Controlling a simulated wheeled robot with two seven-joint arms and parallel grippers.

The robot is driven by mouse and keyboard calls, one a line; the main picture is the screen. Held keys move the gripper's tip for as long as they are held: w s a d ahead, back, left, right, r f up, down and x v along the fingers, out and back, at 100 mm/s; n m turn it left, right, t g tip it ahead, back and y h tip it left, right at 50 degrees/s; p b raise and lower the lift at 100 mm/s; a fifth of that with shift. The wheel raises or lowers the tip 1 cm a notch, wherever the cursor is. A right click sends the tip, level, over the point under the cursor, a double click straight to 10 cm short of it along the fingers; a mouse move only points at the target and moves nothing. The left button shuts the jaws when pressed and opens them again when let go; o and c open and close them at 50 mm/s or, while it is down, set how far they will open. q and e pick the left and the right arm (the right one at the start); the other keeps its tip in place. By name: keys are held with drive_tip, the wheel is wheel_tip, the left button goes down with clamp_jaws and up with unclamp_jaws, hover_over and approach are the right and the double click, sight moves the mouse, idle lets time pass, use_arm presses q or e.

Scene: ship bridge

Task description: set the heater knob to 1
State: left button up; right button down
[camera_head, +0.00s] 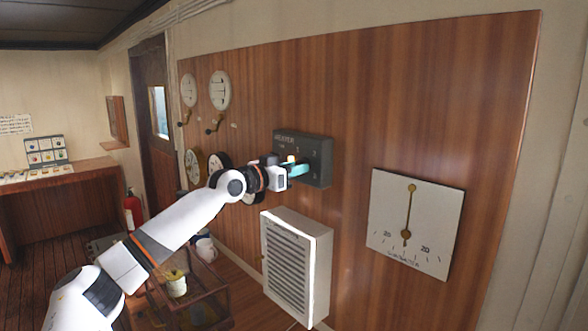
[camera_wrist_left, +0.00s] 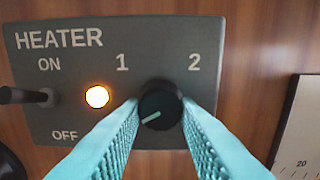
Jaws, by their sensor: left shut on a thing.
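The dark heater panel (camera_head: 318,150) is fixed to the wood wall. In the left wrist view the panel (camera_wrist_left: 65,70) reads HEATER, with ON and OFF at left and the numbers 1 and 2 at top. The round black heater knob (camera_wrist_left: 158,98) sits below and between the numbers. Its pale pointer line points down and left, not at 1 or 2. My left gripper (camera_head: 297,169) reaches the panel; its teal fingers (camera_wrist_left: 160,113) are shut on the knob from both sides. The knob is hidden in the head view. My right gripper is not in view.
An orange lamp (camera_wrist_left: 97,97) glows left of the knob, beside a black switch lever (camera_wrist_left: 25,96). A white louvred heater (camera_head: 297,262) is mounted below the panel. A white clinometer (camera_head: 415,222) hangs to the right, with bare wood between.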

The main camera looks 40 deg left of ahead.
use_arm(q)
drive_tip(key=shift+m, duration=0.3)
drive_tip(key=shift+a+m+b, duration=0.1)
drive_tip(key=shift+m+b, duration=2.25)
drive_tip(key=shift+m, duration=5.25)
drive_tip(key=o, duration=1)
drive_tip(key=shift+c, duration=0.2)
